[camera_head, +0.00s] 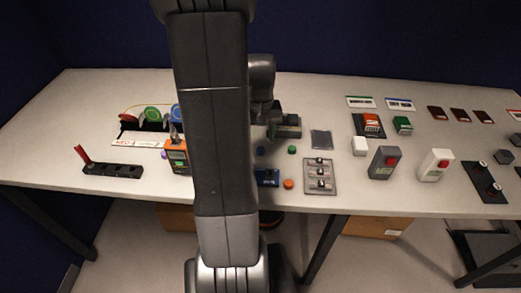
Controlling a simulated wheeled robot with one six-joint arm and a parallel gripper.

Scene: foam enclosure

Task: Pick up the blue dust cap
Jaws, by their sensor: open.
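A small dark blue cap (261,150) lies on the white table, just right of my arm's dark link. It looks like the blue dust cap. My gripper (272,131) is beyond it, close above the table, and partly hidden behind my arm. It is open, and I see nothing held in it. The gap between the gripper and the blue cap is hard to judge from this view. A green cap (291,150) lies to the right of the blue one, and an orange cap (288,184) lies nearer the front edge.
A dark blue box (267,177) and a grey plate with knobs (320,177) stand in front. Switch boxes (384,162) stand at right. My arm hides the table's middle.

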